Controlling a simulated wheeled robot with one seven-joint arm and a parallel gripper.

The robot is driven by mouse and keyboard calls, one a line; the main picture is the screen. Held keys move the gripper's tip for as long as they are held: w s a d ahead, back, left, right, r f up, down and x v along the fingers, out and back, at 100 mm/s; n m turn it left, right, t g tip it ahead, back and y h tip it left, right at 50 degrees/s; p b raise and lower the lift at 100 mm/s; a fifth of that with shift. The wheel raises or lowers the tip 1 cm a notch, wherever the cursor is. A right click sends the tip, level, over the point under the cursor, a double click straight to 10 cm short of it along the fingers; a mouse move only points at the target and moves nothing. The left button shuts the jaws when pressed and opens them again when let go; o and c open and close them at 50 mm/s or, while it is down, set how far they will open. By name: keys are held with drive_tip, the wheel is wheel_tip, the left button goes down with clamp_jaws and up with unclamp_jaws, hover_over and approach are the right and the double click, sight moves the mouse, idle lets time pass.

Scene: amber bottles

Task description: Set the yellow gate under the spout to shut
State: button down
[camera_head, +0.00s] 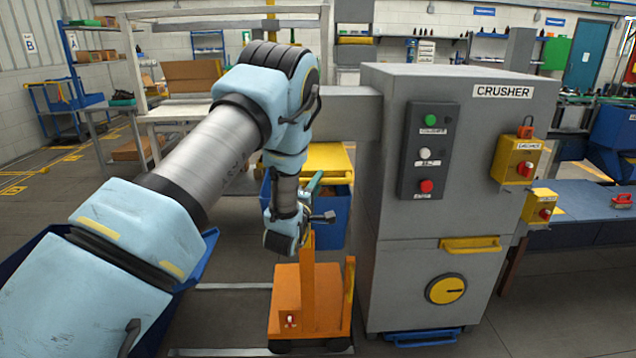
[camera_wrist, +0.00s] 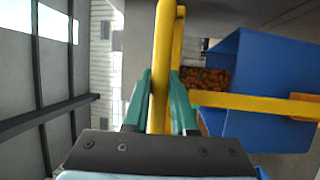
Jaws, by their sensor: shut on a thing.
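The yellow gate (camera_head: 328,156) sits below the grey spout (camera_head: 350,105) on the left side of the crusher, partly hidden behind my arm. My gripper (camera_head: 315,182) is in front of it, low beside the crusher. In the wrist view, my gripper's green fingers (camera_wrist: 161,102) are shut on a yellow bar, the gate's handle (camera_wrist: 163,50), which stands between them. A second yellow bar shows just behind it. I cannot tell from these views how far open the gate is.
The grey crusher (camera_head: 420,230) stands close on the right. Another blue bin (camera_head: 195,262) is partly behind my arm.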

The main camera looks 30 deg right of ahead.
sight(316, 160)
drive_tip(key=shift+f, duration=0.1)
drive_tip(key=w+d+b, duration=0.2)
drive_tip(key=w+b, duration=0.1)
drive_tip(key=w, duration=0.1)
drive_tip(key=w+d+b, duration=0.2)
drive_tip(key=w+b, duration=0.2)
drive_tip(key=w, duration=0.1)
drive_tip(key=w+d+b, duration=0.2)
drive_tip(key=w+b, duration=0.2)
drive_tip(key=shift+w+d+f, duration=0.1)
drive_tip(key=shift+w+d, duration=0.05)
drive_tip(key=shift+w, duration=0.15)
drive_tip(key=shift+w+d+r+b, duration=0.2)
drive_tip(key=shift+w+d+b, duration=0.2)
drive_tip(key=shift+w, duration=0.2)
drive_tip(key=c, duration=0.7)
unclamp_jaws()
drive_tip(key=shift+a, duration=0.1)
drive_tip(key=shift+c, duration=0.2)
